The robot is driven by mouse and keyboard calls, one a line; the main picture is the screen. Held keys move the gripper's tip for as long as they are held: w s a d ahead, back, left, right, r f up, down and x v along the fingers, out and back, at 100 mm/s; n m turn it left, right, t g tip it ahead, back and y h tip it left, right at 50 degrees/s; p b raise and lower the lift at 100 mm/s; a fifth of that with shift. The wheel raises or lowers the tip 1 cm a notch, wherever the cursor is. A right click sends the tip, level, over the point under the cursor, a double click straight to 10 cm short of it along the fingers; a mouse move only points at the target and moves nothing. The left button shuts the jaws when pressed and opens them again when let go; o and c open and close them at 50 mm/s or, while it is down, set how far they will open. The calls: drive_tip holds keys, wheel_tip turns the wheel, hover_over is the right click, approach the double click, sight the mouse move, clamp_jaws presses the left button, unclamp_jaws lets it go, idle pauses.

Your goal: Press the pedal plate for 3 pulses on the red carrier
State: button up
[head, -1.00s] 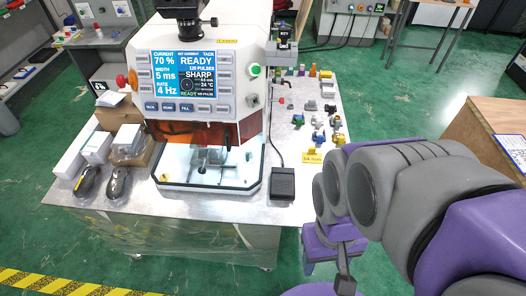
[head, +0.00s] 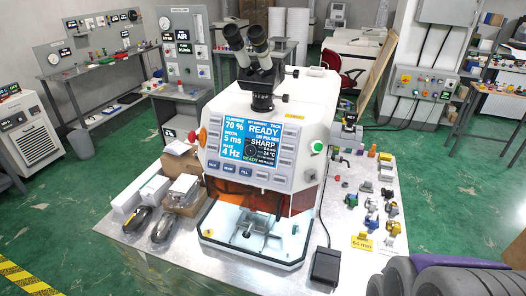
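The pedal plate (head: 326,264) is a dark block on the metal table top (head: 345,225), to the right of the welding machine's lit chamber (head: 250,238). The machine's screen (head: 251,134) reads READY, 120 pulses, 70 %, 5 ms, 4 Hz and SHARP. A grey metal fixture (head: 247,231) sits in the chamber. I cannot make out a red carrier for certain. Part of my arm shows at the bottom right; my gripper is out of view.
Several small coloured parts (head: 392,210) stand on the right of the table, by a yellow tag (head: 362,243). Boxes (head: 155,190) and two dark computer-mouse-like items (head: 163,229) lie left of the machine. Green floor (head: 60,215) is open at the left.

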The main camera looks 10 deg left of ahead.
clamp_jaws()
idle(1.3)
